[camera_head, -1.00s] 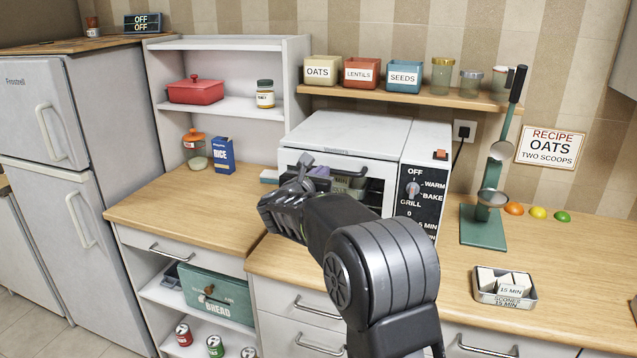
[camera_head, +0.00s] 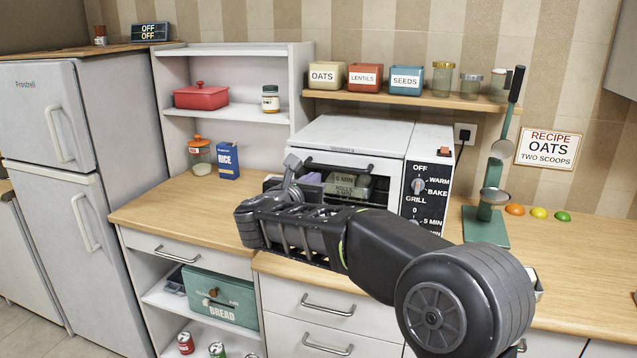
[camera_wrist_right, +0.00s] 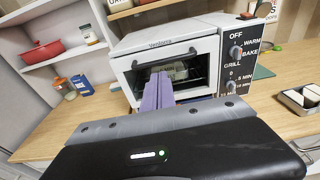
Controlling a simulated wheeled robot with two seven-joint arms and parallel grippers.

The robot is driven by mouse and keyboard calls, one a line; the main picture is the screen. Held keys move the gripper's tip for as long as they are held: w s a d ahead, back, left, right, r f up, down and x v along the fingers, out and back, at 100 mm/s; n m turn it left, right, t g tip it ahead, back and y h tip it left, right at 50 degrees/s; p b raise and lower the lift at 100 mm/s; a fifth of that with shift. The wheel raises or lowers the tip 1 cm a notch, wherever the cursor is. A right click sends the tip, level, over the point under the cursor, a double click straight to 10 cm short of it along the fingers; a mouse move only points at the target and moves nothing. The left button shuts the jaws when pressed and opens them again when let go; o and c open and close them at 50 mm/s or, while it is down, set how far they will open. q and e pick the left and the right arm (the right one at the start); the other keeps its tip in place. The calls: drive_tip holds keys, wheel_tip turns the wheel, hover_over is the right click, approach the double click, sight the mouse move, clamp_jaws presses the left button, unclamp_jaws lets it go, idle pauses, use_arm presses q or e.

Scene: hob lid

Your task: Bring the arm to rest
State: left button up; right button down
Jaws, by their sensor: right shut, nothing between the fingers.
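My right arm reaches in from the lower right of the head view, its forearm lying across the front of the counter. My right gripper (camera_head: 308,180) is in front of the white oven, partly hidden behind my own wrist. In the right wrist view its purple fingers (camera_wrist_right: 158,92) are together with nothing between them, and they point towards the oven window. I cannot tell the exact gap between fingertips and oven. My left gripper is not in view.
The white oven (camera_head: 357,135) stands on the wooden counter (camera_head: 175,210). A green stand with a ladle (camera_head: 490,200) is to its right. A tray of white blocks (camera_wrist_right: 305,98) shows in the right wrist view. A blue rice box (camera_head: 227,160) stands left. The left counter is mostly clear.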

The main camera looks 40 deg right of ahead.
drive_tip(key=shift+s+a+r, duration=0.1)
drive_tip(key=shift+s+a, duration=0.2)
drive_tip(key=shift+a, duration=0.05)
idle(0.4)
